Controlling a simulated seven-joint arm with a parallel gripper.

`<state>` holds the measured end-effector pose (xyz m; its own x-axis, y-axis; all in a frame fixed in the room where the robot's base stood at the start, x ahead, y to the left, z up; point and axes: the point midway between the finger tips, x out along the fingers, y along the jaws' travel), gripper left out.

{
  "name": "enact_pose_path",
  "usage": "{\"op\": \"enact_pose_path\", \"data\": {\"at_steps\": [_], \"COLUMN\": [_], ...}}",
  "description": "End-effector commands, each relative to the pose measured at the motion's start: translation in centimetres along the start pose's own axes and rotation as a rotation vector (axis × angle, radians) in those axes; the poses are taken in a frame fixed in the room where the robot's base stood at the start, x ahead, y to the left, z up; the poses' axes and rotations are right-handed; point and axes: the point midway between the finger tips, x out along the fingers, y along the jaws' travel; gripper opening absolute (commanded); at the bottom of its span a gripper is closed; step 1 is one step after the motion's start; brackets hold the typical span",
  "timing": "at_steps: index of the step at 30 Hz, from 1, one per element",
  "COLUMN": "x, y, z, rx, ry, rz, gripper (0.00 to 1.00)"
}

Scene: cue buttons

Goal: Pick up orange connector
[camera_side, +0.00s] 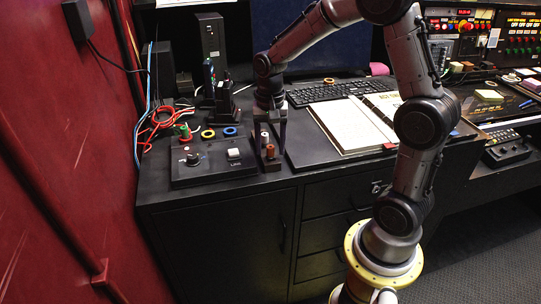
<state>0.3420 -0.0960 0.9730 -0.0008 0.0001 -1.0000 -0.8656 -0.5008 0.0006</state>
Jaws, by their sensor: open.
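A small orange-brown connector (270,152) stands upright at the front of a black holder (271,166) near the desk's front edge. A paler, greyish connector (264,138) stands just behind it. My gripper (270,143) points straight down over the holder with its fingers open. The fingers come down on either side of the connectors. I cannot tell whether either finger touches the orange one. The gripper body hides part of the area behind it.
Left of the holder is a black panel (212,167) with a knob and a white button. An open binder (349,125) and keyboard (325,92) lie right.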

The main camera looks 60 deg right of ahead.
Motion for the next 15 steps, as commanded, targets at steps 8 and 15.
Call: {"op": "enact_pose_path", "data": {"at_steps": [8, 15], "x": [1.29, 1.25], "y": [0.03, 0.04], "z": [-0.03, -0.03], "rx": [0.001, 0.001], "ry": [0.001, 0.001], "rz": [-0.001, -0.001], "gripper": [0.60, 0.37]}}
